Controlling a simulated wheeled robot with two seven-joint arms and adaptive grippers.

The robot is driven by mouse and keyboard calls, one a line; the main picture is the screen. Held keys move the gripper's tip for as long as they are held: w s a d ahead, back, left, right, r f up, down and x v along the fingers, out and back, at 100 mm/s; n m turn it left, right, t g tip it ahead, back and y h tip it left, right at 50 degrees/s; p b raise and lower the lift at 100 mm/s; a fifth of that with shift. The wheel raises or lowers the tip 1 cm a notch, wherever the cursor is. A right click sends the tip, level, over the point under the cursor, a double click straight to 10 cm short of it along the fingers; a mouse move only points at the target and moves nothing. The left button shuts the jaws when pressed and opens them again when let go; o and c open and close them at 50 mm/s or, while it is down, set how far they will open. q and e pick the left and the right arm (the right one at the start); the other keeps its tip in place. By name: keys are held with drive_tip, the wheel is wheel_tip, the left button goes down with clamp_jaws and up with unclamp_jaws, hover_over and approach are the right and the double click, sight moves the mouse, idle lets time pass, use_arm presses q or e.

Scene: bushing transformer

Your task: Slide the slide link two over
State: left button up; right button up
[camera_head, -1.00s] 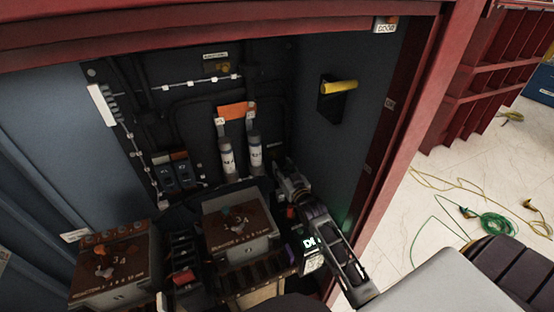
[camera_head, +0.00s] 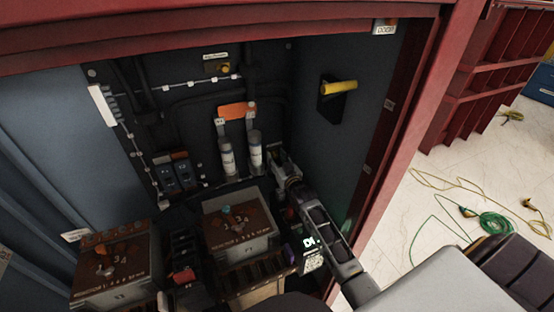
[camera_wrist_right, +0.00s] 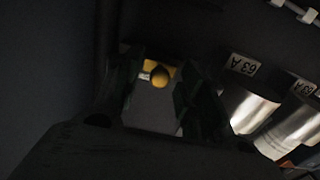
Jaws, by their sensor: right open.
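My right gripper (camera_head: 277,156) is open and reaches toward the dark back panel of the cabinet, right of two white fuse cylinders. Between its fingers (camera_wrist_right: 155,95) in the right wrist view there is a small yellow plate with a rounded yellow knob (camera_wrist_right: 160,76); it stands beyond the fingers with no clear contact. Whether it is slide link two I cannot tell; no readable link label shows. In the head view my gripper hides that spot. My left gripper is not in view.
The fuse cylinders (camera_head: 255,151) stand close left of my gripper, marked 63 A in the right wrist view (camera_wrist_right: 252,108). A brown-topped box (camera_head: 238,228) stands below. A yellow handle (camera_head: 338,87) sticks out from the right wall. The red door frame (camera_head: 395,130) bounds the opening.

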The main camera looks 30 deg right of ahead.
clamp_jaws()
idle(0.4)
drive_tip(key=d, duration=0.3)
drive_tip(key=shift+s, duration=0.1)
idle(0.4)
unclamp_jaws()
drive_tip(key=shift+d, duration=0.2)
drive_tip(key=shift+s+a, duration=0.1)
